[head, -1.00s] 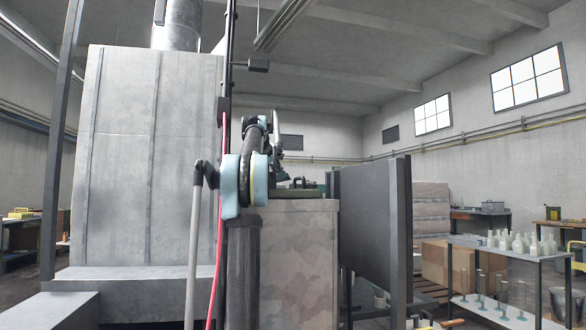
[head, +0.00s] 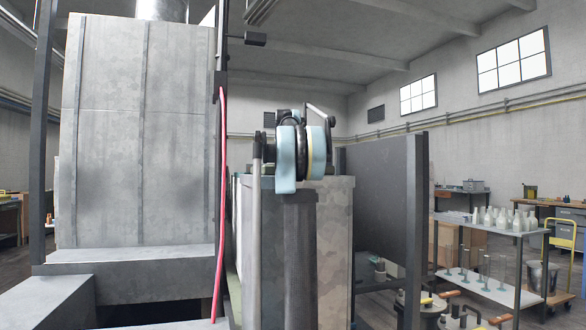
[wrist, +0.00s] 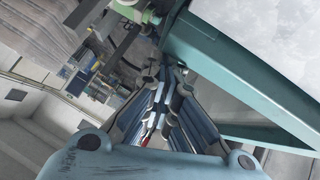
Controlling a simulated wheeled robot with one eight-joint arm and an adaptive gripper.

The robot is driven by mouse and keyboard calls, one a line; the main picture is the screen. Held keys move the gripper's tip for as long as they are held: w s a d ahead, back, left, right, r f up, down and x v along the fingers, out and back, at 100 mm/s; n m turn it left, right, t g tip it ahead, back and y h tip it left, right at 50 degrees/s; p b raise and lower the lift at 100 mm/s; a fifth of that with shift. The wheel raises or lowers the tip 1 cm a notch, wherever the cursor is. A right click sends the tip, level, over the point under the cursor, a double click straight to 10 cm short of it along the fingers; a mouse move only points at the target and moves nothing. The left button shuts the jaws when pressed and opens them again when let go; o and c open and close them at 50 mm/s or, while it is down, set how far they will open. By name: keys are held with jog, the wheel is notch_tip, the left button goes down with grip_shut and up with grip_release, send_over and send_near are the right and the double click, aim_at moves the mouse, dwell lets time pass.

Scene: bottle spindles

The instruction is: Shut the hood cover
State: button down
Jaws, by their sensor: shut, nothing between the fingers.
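A large grey metal hood (head: 178,120) with upright ribs stands at the left in the head view, above a grey ledge and under a round duct. I cannot tell for sure which part is its cover or whether it is shut. My arm rises in the middle of the head view and hides part of what is behind it; my gripper cannot be made out there. In the wrist view my gripper (wrist: 165,112) is shut and empty. Its fingers point towards a teal metal frame (wrist: 235,80) with a pale surface beyond it; contact cannot be told.
A grey box-like cabinet (head: 340,235) stands just behind my arm, with a dark upright panel (head: 375,195) to its right. A shelf (head: 476,222) with white bottles stands further right. A red hose (head: 220,190) hangs beside the hood. Open floor shows at the right.

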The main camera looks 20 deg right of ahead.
jog(key=shift+f, duration=0.3)
jog(key=shift+s, duration=0.1)
jog(key=shift+d, duration=0.1)
notch_tip(320, 180, up, 4)
jog(key=shift+r, duration=0.1)
jog(key=s+r, duration=0.6)
jog(key=r, duration=0.1)
jog(key=shift+s, duration=0.4)
